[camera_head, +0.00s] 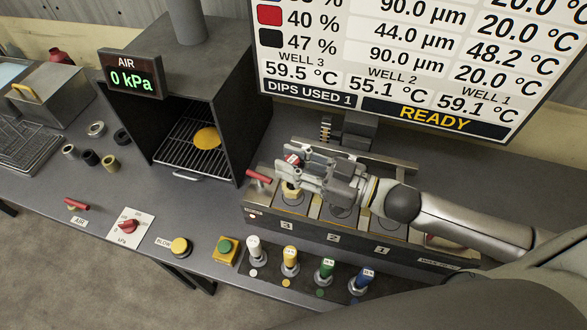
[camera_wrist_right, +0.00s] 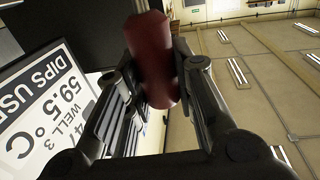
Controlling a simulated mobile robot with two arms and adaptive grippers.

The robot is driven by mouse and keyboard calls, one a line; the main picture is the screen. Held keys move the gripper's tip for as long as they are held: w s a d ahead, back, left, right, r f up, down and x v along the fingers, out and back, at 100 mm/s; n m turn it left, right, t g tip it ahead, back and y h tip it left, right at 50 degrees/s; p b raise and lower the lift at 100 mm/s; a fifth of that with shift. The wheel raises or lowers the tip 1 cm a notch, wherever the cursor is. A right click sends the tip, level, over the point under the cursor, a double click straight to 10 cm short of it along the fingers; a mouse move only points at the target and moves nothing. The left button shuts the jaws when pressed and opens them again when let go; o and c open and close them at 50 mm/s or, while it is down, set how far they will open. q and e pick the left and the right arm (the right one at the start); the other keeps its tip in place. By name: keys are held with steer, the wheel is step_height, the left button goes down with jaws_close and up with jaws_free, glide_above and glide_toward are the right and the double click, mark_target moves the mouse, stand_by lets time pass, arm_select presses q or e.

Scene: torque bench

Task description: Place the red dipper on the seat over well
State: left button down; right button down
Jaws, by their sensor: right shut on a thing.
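My right gripper (camera_head: 296,168) is shut on the red dipper (camera_head: 292,159) above the left end of the well block. In the right wrist view the dipper's dark red handle (camera_wrist_right: 152,60) sits between the two fingers. A brass-coloured piece (camera_head: 290,190) shows just below the gripper at well 3; I cannot tell whether it is part of the dipper or touches the seat. The well block (camera_head: 300,226) has wells marked 3, 2 and 1 from left to right. My arm and gripper partly hide the wells and seats. My left gripper is not in view.
A red-handled lever (camera_head: 258,176) stands at the block's left end, close to my gripper. An open oven (camera_head: 185,175) with a yellow disc on its rack stands to the left. Several coloured-cap handles (camera_head: 290,257) stand in front. The display (camera_head: 420,60) rises behind.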

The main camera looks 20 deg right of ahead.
steer(key=shift+w+d+f, duration=0.2)
steer(key=shift+w+f, duration=0.45)
steer(key=shift+f, duration=0.1)
steer(key=shift+w+d+f, duration=0.15)
steer(key=shift+w+f, duration=0.15)
steer(key=shift+f, duration=0.15)
step_height(320, 180, down, 2)
steer(key=shift+f+p, duration=0.1)
steer(key=shift+p, duration=0.35)
steer(key=shift+f, duration=0.4)
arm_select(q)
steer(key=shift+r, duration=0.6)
arm_select(e)
steer(key=shift+f, duration=0.1)
steer(key=shift+f, duration=0.15)
steer(key=c, duration=1.2)
jaws_free()
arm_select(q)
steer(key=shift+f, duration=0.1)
